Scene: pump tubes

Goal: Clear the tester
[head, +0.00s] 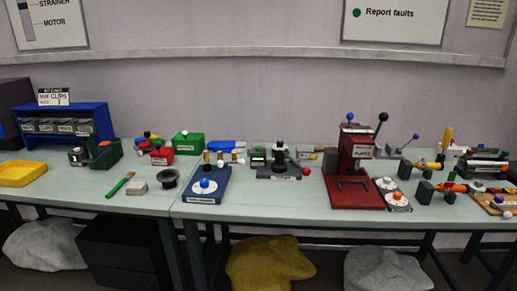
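A dark grey fixture (279,168) with an upright black post and a red ball at its right end stands mid-table. It has a small white label and could be the tester, but the label is too small to read surely. A small dark box (257,158) with a lit green display stands at its left. Whether anything sits in the fixture is too small to tell. Neither of my grippers is in view.
A blue fixture (207,187) and a tall red press (344,176) flank it. Left are a yellow tray (20,173), a blue clip rack (65,113), a green-handled tool (120,185) and a black round holder (168,178). Orange-and-grey assemblies crowd the right. The front strip between blue fixture and press is clear.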

